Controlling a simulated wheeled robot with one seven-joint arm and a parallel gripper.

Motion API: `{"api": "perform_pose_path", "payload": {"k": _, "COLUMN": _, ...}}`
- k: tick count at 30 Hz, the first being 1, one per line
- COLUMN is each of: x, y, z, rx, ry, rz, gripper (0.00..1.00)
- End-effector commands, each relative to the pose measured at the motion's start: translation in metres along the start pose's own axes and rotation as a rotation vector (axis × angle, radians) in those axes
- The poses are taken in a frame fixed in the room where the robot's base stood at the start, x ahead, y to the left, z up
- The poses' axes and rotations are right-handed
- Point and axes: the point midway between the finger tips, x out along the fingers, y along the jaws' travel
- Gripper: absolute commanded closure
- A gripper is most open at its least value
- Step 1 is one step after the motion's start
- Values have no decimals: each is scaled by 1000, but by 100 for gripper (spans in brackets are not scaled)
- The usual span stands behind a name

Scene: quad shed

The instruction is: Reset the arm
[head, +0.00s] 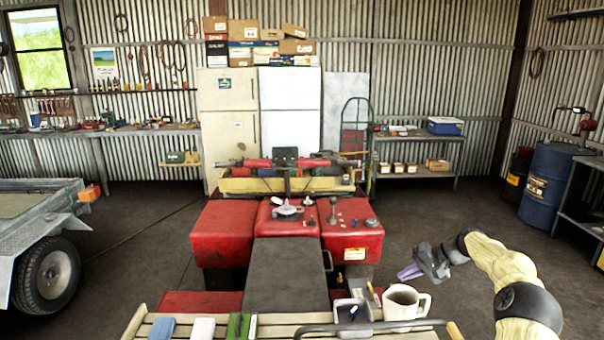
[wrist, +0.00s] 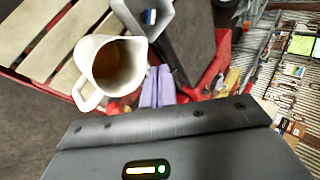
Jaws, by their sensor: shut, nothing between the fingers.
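My gripper (head: 405,273) shows at the right of the head view, with its purple fingers pointing left, above the floor beside the red quad (head: 356,246). In the wrist view the two purple fingers (wrist: 158,82) lie side by side, shut and empty. My arm reaches in from the lower right, bent. A pale mug (head: 402,303) with brown contents stands upright on the slatted rack below my gripper in the picture. In the wrist view the mug (wrist: 112,68) is left of the fingers; I see no contact.
The slatted wooden rack (head: 285,329) also carries a grey container (head: 353,311) and blue, white and green items. A trailer (head: 38,240) stands at left. A blue drum (head: 548,183) and shelves are at right. Open floor (head: 460,225) lies right of the quad.

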Motion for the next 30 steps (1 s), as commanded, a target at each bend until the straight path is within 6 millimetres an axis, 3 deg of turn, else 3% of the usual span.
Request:
{"api": "perform_pose_path", "payload": {"k": 11, "x": 33, "y": -43, "z": 49, "rx": -78, "ry": -62, "rz": 174, "gripper": 100}}
{"api": "perform_pose_path", "payload": {"k": 19, "x": 49, "y": -70, "z": 124, "rx": -172, "ry": -91, "rz": 379, "gripper": 100}}
{"api": "perform_pose_path", "payload": {"k": 30, "x": 27, "y": -67, "z": 235, "rx": -281, "ry": -62, "rz": 598, "gripper": 100}}
